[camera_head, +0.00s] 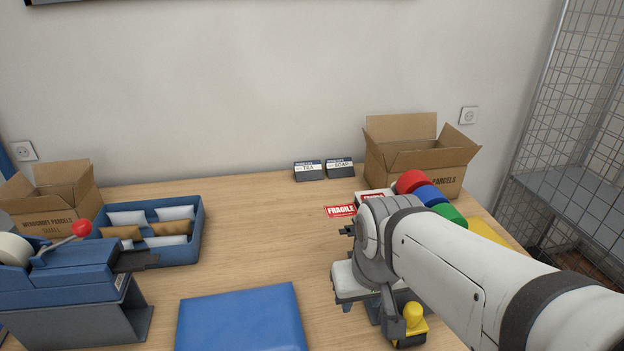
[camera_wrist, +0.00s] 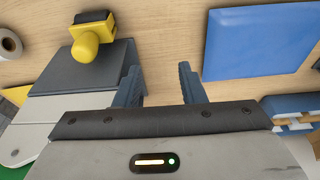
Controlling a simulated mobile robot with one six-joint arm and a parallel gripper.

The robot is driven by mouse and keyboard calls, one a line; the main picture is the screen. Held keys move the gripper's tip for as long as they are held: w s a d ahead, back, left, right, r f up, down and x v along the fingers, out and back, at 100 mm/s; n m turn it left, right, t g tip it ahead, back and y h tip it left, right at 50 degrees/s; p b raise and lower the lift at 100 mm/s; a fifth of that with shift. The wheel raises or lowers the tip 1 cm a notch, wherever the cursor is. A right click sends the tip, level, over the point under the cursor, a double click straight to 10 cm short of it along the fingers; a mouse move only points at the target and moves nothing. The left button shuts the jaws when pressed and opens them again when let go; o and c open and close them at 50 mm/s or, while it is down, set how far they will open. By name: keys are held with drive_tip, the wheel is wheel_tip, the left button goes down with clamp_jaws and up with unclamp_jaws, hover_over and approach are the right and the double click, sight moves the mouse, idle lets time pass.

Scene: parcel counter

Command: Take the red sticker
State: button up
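A red sticker (camera_head: 340,210) with white FRAGILE lettering shows in the head view, on or just above the table right of centre. A second FRAGILE label (camera_head: 373,197) shows on a white block or pad just right of it, partly hidden by my arm. My gripper (camera_wrist: 158,84) is open and empty in the wrist view, its two dark fingers apart over bare table. The wrist view does not show the sticker.
A blue pad (camera_head: 240,320) lies front centre. A yellow-handled stamp (camera_head: 413,318) stands on the right. Red, blue and green rolls (camera_head: 411,181) and an open carton (camera_head: 415,178) stand behind my arm. A blue tray (camera_head: 198,230) and tape dispenser (camera_head: 75,290) occupy the left.

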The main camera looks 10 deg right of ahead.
drive_tip(key=shift+o, duration=0.8)
drive_tip(key=shift+r, duration=0.1)
drive_tip(key=shift+o, duration=0.9)
wheel_tip(320, 180, up, 10)
drive_tip(key=w+p, duration=0.1)
drive_tip(key=p, duration=0.9)
drive_tip(key=shift+d+n+p, duration=0.2)
drive_tip(key=shift+n+p, duration=0.1)
drive_tip(key=shift+p, duration=0.05)
wheel_tip(320, 180, up, 5)
drive_tip(key=n+g+p, duration=0.3)
drive_tip(key=n, duration=1.5)
hover_over(336, 211)
drive_tip(key=shift+m, duration=0.3)
wheel_tip(336, 211, down, 11)
drive_tip(key=b, duration=0.9)
drive_tip(key=shift+f, duration=0.2)
